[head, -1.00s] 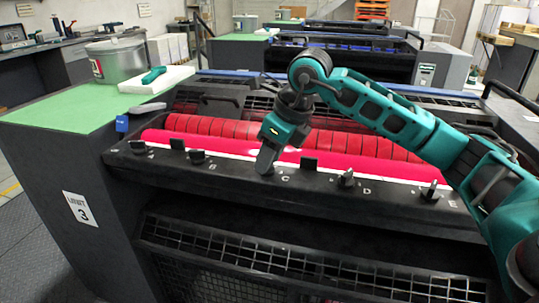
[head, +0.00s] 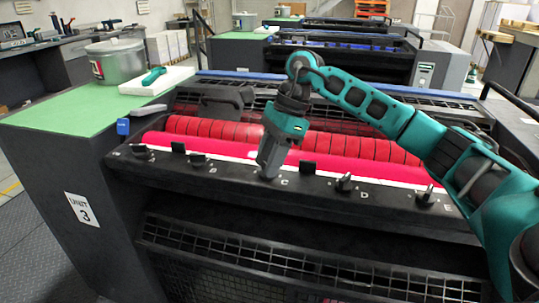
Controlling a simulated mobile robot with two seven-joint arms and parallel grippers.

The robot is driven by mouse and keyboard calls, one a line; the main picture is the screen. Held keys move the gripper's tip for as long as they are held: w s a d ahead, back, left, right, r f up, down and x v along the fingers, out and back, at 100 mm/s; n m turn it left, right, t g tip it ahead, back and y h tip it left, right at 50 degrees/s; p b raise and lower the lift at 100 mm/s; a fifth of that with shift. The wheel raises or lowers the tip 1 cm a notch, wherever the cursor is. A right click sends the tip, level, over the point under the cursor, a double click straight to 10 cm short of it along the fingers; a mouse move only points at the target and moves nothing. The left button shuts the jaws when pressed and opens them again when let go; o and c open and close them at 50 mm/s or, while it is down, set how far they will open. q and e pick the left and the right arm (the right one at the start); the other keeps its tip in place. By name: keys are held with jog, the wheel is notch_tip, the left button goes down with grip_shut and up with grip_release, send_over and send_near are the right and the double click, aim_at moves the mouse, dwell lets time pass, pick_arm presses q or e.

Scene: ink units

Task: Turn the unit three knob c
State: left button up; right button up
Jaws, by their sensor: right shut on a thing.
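The unit three (head: 82,209) is the near dark machine with a sign reading "UNIT 3" and red rollers (head: 330,160). A row of knobs lettered A to E runs along its front ledge. My right gripper (head: 268,176) points down at the ledge just left of the letter C and is shut on knob c, which its fingers hide. Knob b (head: 197,160) stands to its left and knob d (head: 344,184) to its right. Knob e (head: 427,195) is farther right. My left gripper is not in view.
Black blocks (head: 308,167) stand between knobs on the ledge. A metal pot (head: 115,62) and a teal-handled tool on a white pad (head: 157,84) lie on the green top at left. A dark grille (head: 240,250) is below the ledge.

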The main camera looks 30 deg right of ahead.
jog(key=n+g, duration=0.1)
jog(key=n, duration=0.2)
jog(key=n+g, duration=0.1)
jog(key=n, duration=0.2)
jog(key=shift+w, duration=0.2)
jog(key=shift+n+g+h, duration=0.3)
jog(key=shift+n, duration=0.2)
jog(key=o, duration=1)
jog(key=shift+o, duration=0.2)
